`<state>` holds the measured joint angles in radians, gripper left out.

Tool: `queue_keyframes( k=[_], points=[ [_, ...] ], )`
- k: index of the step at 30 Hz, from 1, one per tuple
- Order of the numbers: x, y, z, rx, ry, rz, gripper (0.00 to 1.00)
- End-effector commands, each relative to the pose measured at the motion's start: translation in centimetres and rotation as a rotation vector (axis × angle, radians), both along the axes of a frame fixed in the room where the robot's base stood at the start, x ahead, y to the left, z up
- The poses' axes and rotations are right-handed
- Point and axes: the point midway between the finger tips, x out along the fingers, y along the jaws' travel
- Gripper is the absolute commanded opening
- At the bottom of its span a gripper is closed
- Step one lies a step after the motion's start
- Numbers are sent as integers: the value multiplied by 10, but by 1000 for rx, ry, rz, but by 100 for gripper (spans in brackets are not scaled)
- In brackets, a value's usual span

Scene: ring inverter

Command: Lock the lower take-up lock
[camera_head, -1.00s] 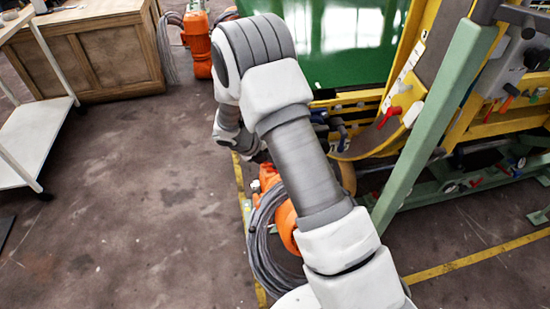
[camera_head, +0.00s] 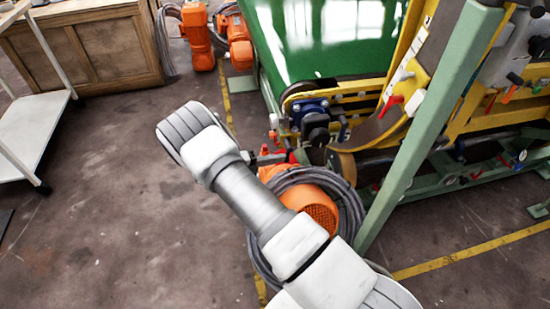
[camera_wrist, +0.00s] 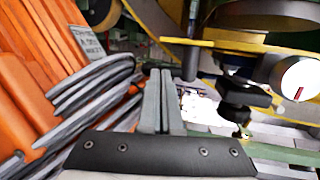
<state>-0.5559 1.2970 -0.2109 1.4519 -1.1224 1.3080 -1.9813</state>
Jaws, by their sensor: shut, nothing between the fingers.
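My gripper (camera_wrist: 160,100) shows in the wrist view with its two grey fingers together and nothing between them. To the right of the fingers in the wrist view are a dark fitting (camera_wrist: 240,100) and a white round knob (camera_wrist: 298,78) with a red mark. The fingers look apart from both. I cannot tell for sure which part is the lower take-up lock. In the head view a red handle (camera_head: 390,105) sits on the yellow frame, and a smaller red part (camera_head: 292,157) shows low, beyond the motor.
An orange motor (camera_head: 312,205) with a coiled grey cable (camera_head: 350,205) stands beside my arm; the cable (camera_wrist: 90,90) is close left of the fingers. A green post (camera_head: 425,125) rises at the right. A green belt (camera_head: 330,40) lies behind.

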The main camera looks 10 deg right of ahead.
Motion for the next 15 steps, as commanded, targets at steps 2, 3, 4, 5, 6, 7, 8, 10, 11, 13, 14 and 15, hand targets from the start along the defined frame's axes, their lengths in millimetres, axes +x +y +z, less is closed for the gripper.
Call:
queue_keyframes(
  k=[2, 3, 4, 5, 6, 7, 8, 10, 11, 13, 14, 15],
  points=[
    [0, -2, -2, 0, 0, 0, 0],
    [0, -3, -3, 0, 0, 0, 0],
    [0, -3, -3, 0, 0, 0, 0],
    [0, -4, -4, 1, 0, 0, 0],
    [0, -4, -4, 1, 0, 0, 0],
    [0, -5, -4, 1, 0, 0, 0],
    [0, -5, -5, 1, 0, -1, 0],
    [0, -5, -5, 2, 1, -1, 0],
    [0, -6, -6, 2, 2, -1, 0],
    [0, -6, -6, 2, 2, -1, 0],
    [0, -6, -6, 2, 2, -1, 0],
    [0, -7, -7, 2, 2, -2, 0]
  ],
)
